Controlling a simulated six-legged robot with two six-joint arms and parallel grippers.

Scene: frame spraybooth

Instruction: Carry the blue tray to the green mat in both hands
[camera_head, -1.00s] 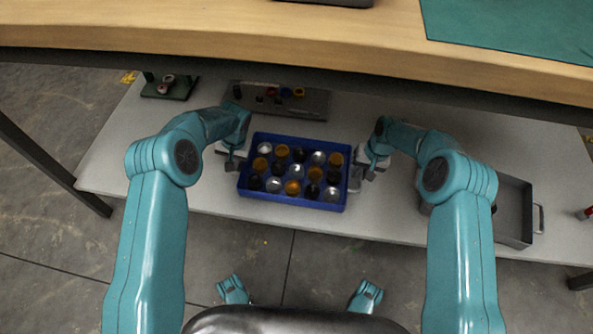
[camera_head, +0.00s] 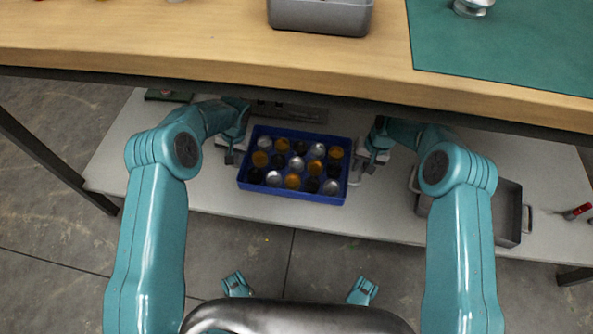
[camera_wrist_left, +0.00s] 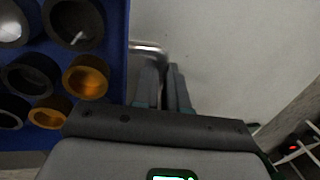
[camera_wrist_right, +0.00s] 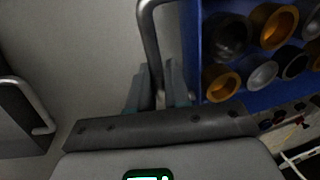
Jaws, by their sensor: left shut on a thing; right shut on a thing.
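The blue tray (camera_head: 293,198) holds several round pieces in silver, black and orange. It is between my two grippers, over the pale lower shelf. My left gripper (camera_head: 234,152) is at the tray's left side; in the left wrist view its fingers (camera_wrist_left: 167,90) are shut on a metal handle. My right gripper (camera_head: 367,163) is at the right side; in the right wrist view its fingers (camera_wrist_right: 160,88) are shut on the other metal handle (camera_wrist_right: 147,32). The green mat (camera_head: 500,50) lies on the wooden upper bench at the right.
The wooden bench edge (camera_head: 200,58) overhangs the back of the lower shelf (camera_head: 390,215). A grey bin (camera_head: 320,17) stands on the bench, left of the mat. A silver object (camera_head: 472,7) is on the mat. A grey handled tray (camera_head: 508,215) sits on the shelf at right.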

